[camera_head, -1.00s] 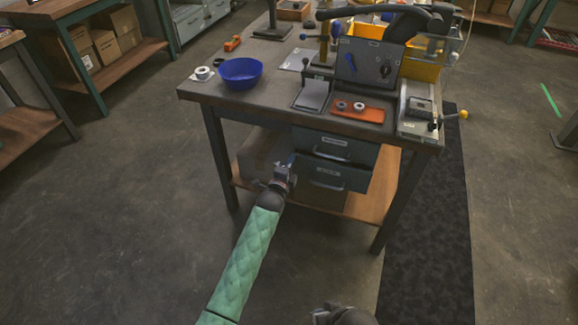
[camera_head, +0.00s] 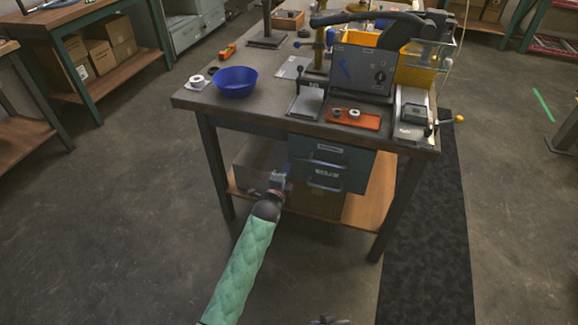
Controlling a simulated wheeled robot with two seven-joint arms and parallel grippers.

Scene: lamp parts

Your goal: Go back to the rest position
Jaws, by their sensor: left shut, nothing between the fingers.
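My left gripper (camera_head: 277,180) is shut, with nothing seen between its fingers. It is in front of the workbench, at the left edge of the blue-grey drawer unit (camera_head: 331,149). I cannot tell whether it touches the drawers. My left arm, in a green quilted sleeve, reaches up to it from the bottom of the picture. Only a small dark piece of my right arm (camera_head: 328,321) shows at the bottom edge, and its fingers cannot be made out.
The workbench (camera_head: 262,112) holds a blue bowl (camera_head: 235,82), a grey control box (camera_head: 362,70), an orange tray (camera_head: 354,119) and yellow bins (camera_head: 418,68). A wooden lower shelf (camera_head: 365,212) lies under it. The floor (camera_head: 120,230) to the left is clear.

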